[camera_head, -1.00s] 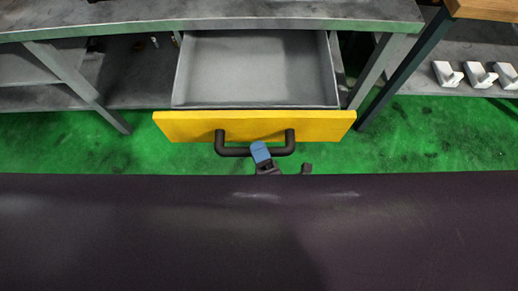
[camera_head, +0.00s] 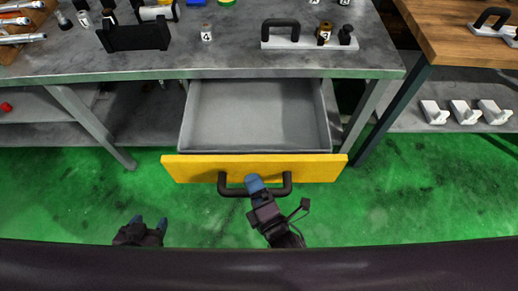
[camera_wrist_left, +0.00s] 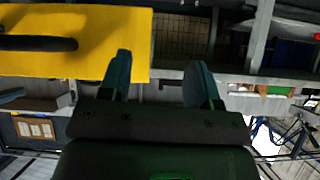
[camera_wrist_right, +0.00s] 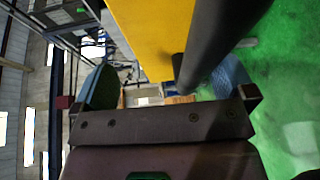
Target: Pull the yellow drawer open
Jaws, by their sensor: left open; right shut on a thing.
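The yellow drawer (camera_head: 312,168) stands pulled out from under the grey workbench in the head view, its grey tray (camera_head: 255,115) empty. Its black bar handle (camera_head: 234,191) is on the front. My right gripper (camera_head: 255,184) is shut on the handle near its middle. In the right wrist view the dark handle (camera_wrist_right: 215,45) and yellow front (camera_wrist_right: 150,30) show close to the fingers. My left gripper (camera_head: 149,223) is open and empty, over the floor left of the drawer. The left wrist view shows the yellow front (camera_wrist_left: 110,25) beyond its open fingers (camera_wrist_left: 160,85).
The grey workbench top (camera_head: 225,55) carries a black holder (camera_head: 135,37), a plate with a black handle (camera_head: 280,28) and small parts. A wooden-topped table (camera_head: 465,35) stands right, with several white brackets (camera_head: 465,113) on its lower shelf. Green floor (camera_head: 400,200) lies clear in front.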

